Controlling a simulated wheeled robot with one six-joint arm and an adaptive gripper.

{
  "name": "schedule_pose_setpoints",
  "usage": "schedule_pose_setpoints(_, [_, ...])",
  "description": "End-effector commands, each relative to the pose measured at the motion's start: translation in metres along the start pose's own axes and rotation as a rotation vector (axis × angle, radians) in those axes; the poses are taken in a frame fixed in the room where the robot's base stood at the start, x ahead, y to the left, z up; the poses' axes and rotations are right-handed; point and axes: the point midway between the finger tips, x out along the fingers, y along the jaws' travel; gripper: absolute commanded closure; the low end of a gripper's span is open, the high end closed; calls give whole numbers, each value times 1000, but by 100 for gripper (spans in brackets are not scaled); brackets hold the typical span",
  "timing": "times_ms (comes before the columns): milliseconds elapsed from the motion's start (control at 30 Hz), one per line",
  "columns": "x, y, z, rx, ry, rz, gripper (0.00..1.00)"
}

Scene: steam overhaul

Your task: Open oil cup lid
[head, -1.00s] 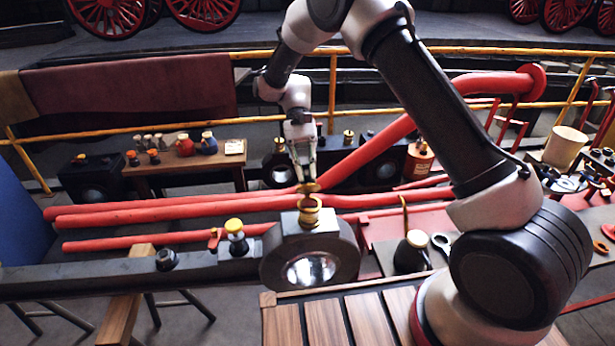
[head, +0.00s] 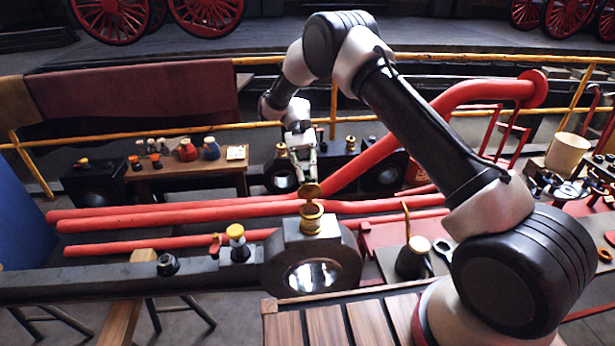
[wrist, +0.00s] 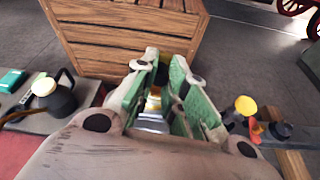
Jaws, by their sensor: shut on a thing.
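The brass oil cup (head: 311,220) stands upright on the dark block of the big rod end in the head view. Its round brass lid (head: 310,190) is raised and tilted above the cup, with its disc face toward the camera. My gripper (head: 304,178) is just behind and above the lid, its fingertips partly hidden there. In the wrist view the green-padded fingers of my gripper (wrist: 163,75) are close together with a narrow gap. The gripper is shut on the lid, though the contact itself is hard to see.
A yellow-capped cup (head: 236,240) stands on the rod to the left. A dark oil can (head: 412,258) stands to the right. Red pipes (head: 180,213) run behind the rod. A wooden bench (head: 190,163) holds jars and bottles. A slatted wooden platform (head: 330,320) is in front.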

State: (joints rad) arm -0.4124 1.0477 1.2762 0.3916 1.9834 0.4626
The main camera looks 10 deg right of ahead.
Motion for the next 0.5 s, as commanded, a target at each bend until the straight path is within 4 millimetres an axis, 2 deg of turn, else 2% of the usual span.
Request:
schedule_pose_setpoints(67, [2,0,-4,4,2,0,100])
schedule_pose_setpoints(100, [2,0,-4,4,2,0,81])
schedule_pose_setpoints(200, [2,0,-3,3,2,0,63])
schedule_pose_setpoints(500, [1,0,-1,1,3,0,63])
